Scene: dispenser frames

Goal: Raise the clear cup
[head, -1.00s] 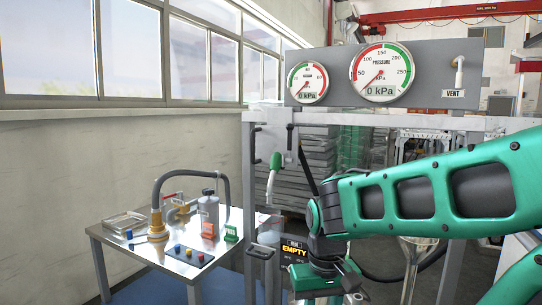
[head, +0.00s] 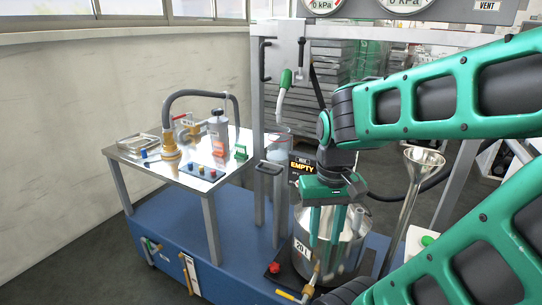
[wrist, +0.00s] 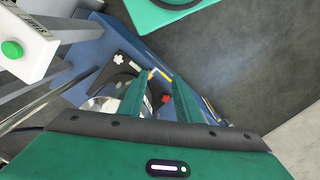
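The clear cup (head: 279,148) appears to be the see-through cylinder behind the grey handle, left of the EMPTY display (head: 303,168). It is partly hidden by the frame and small in the head view. I cannot make it out in the wrist view. My gripper (head: 322,242) points down in front of the steel pot (head: 350,245), to the right of and lower than the cup, and well apart from it. In the wrist view its two green fingers (wrist: 160,82) stand apart with nothing between them.
A grey handle (head: 270,168) sits just in front of the cup, and a green-gripped lever (head: 286,79) hangs above. A steel table (head: 180,168) with a hose and valves stands left. A steel funnel (head: 424,156) stands right. The blue base (head: 230,265) lies below.

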